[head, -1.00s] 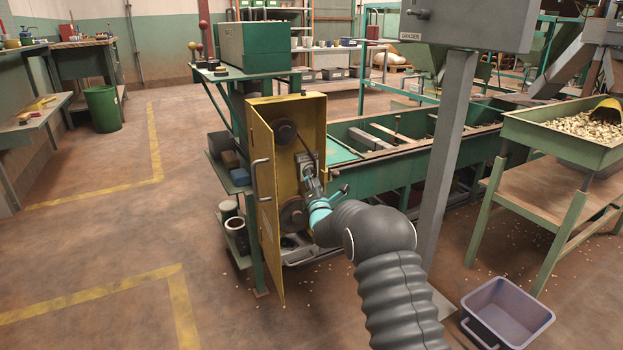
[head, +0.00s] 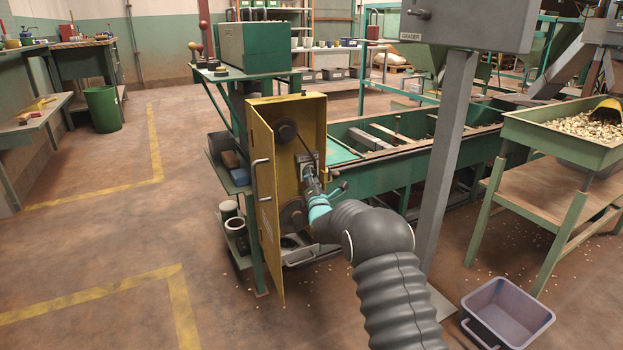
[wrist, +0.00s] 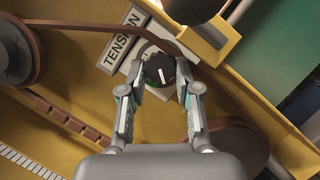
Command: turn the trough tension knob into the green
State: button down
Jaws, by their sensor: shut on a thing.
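The tension knob (wrist: 160,72) is round and black with a white pointer line, beside a white plate (wrist: 124,48) lettered TENSION. In the wrist view the pointer is nearly upright, tilted slightly to the left at its top. A bit of green shows at the knob's left edge; most of the dial is hidden behind the knob and fingers. My gripper (wrist: 161,88) has one finger on each side of the knob and is shut on it. In the head view my gripper (head: 312,182) reaches into the open yellow cabinet (head: 315,115); the knob itself is hard to make out there.
The cabinet's yellow door (head: 263,200) stands open to the left of my arm. A belt (wrist: 62,112) and pulley (wrist: 18,50) lie close around the knob. A grey post (head: 450,150) stands right of my arm, and a grey-purple bin (head: 508,308) is on the floor.

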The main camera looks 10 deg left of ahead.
jog(key=shift+m, duration=0.3)
jog(key=m+g, duration=0.1)
jog(key=m, duration=0.2)
jog(key=m+g+h, duration=0.1)
jog(key=m, duration=0.2)
jog(key=r+m+g+h, duration=0.1)
jog(key=m, duration=0.2)
jog(key=shift+m+p, duration=0.4)
jog(key=shift+g, duration=0.3)
jog(key=c, duration=1.1)
grip_release()
jog(key=shift+f, duration=0.1)
jog(key=shift+s, duration=0.1)
